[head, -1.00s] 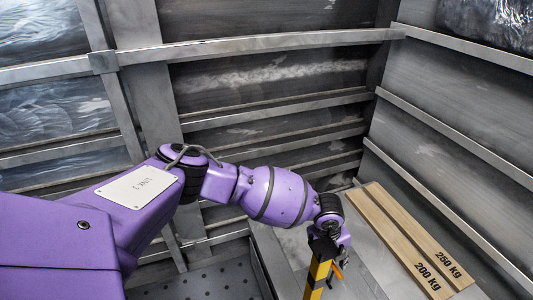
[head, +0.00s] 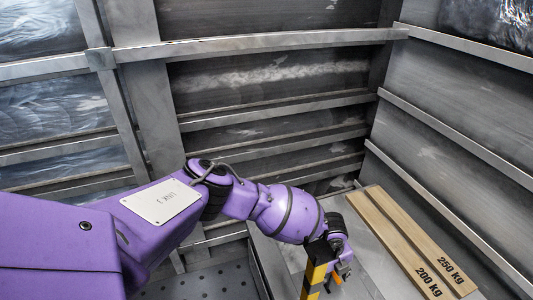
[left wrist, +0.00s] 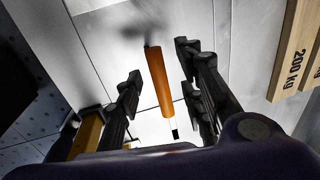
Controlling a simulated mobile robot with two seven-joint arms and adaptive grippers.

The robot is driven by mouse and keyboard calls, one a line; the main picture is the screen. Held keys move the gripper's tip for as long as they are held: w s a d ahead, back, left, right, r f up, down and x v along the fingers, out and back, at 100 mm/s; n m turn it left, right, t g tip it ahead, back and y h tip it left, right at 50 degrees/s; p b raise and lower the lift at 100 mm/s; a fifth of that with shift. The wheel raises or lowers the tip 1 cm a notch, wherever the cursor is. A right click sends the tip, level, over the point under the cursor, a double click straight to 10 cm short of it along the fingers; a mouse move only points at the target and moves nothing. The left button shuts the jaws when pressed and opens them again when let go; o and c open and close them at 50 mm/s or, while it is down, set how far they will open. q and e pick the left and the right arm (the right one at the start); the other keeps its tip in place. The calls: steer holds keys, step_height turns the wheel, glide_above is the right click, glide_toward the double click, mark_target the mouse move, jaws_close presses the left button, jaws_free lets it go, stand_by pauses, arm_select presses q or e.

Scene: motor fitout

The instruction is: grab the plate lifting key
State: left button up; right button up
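The plate lifting key shows in the left wrist view as an orange handle (left wrist: 158,82) with a thin shaft that ends in a dark tip. In the head view only a small bit of orange (head: 337,279) shows beside the striped post. My left gripper (left wrist: 157,62) is open, with one finger on each side of the orange handle. A gap shows between the handle and both fingers, so it is not gripped. In the head view my left gripper (head: 343,269) is partly hidden by the post. My right gripper is not in view.
A yellow and black striped post (head: 317,268) stands close beside my left gripper. Two wooden planks marked 200 kg (head: 395,240) and 250 kg (head: 424,240) lie to the right on the grey surface. Metal walls with rails (head: 280,85) enclose the back and right.

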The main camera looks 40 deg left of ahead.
arm_select(q)
steer(key=shift+r, duration=0.1)
jaws_close()
steer(key=shift+r, duration=0.1)
